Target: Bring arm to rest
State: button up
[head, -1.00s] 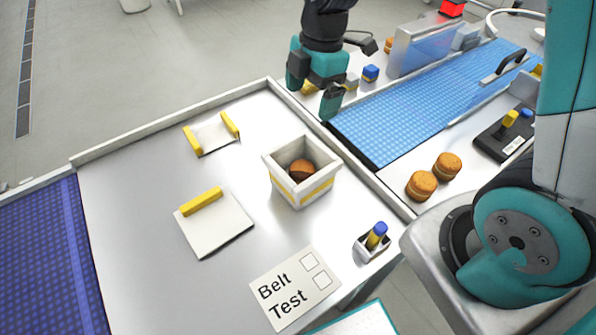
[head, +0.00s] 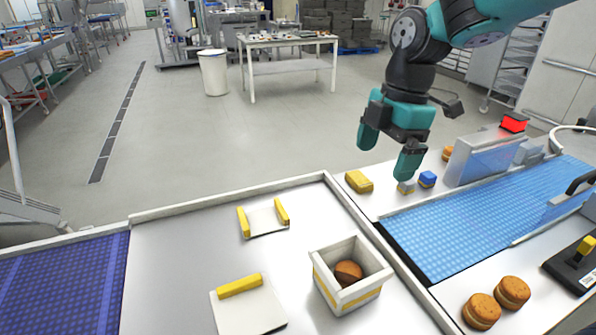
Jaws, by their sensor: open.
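My gripper (head: 392,148) hangs in the upper right of the head view, its black and teal fingers pointing down. It is open with nothing between the fingers. My teal and black arm reaches in from the top right. No finger appears to touch any object.
A white bin (head: 322,287) holding a brown round stands on the metal table (head: 165,275). Two filled rounds (head: 482,310) lie beside the blue belt (head: 470,225).

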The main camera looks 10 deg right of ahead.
jog(key=s+a+m+y, duration=0.1)
jog(key=s+a+m, duration=0.2)
jog(key=s+m, duration=0.3)
jog(key=s+a+m+y+b, duration=0.1)
jog(key=s+a+m, duration=0.3)
jog(key=s+m, duration=0.3)
jog(key=s+f, duration=0.1)
jog(key=s, duration=0.4)
jog(key=shift+s+a, duration=0.2)
jog(key=shift+s, duration=0.1)
